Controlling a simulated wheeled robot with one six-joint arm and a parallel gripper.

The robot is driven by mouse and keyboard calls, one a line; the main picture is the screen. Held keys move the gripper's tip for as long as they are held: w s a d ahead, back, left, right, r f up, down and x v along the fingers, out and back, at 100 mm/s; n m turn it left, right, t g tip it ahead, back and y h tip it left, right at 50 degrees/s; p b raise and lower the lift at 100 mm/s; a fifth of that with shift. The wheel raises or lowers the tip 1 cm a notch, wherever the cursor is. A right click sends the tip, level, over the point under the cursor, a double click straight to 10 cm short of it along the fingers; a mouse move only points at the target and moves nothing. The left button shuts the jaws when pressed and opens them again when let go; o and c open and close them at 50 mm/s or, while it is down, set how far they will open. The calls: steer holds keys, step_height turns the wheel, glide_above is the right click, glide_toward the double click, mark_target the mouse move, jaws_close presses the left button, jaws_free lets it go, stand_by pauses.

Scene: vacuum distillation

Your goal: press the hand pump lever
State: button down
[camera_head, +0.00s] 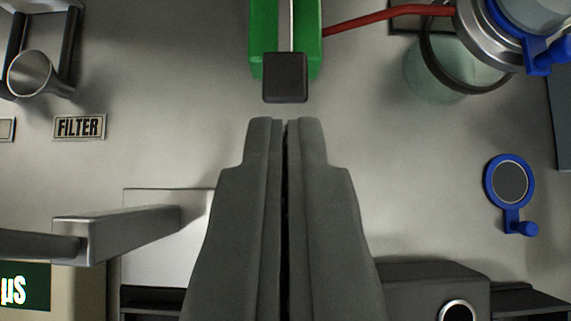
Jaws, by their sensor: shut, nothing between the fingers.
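The hand pump (263,30) is a green block at the top middle of the view, cut off by the top edge. Its lever is a thin metal bar that ends in a dark square pad (285,78) at the pump's near end. My gripper (285,122) is shut and empty, with its fingers pointing up the picture at the pad. The fingertips appear just below the pad in the picture, with a small gap between. I cannot tell their height difference.
A blue ring clamp (510,182) lies at right. A metal funnel (40,75) and a FILTER label (79,127) are at left. A grey arm-like bar (130,232) stands lower left.

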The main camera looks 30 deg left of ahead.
steer(key=shift+v, duration=1.35)
steer(key=shift+f, duration=0.15)
stand_by(0.9)
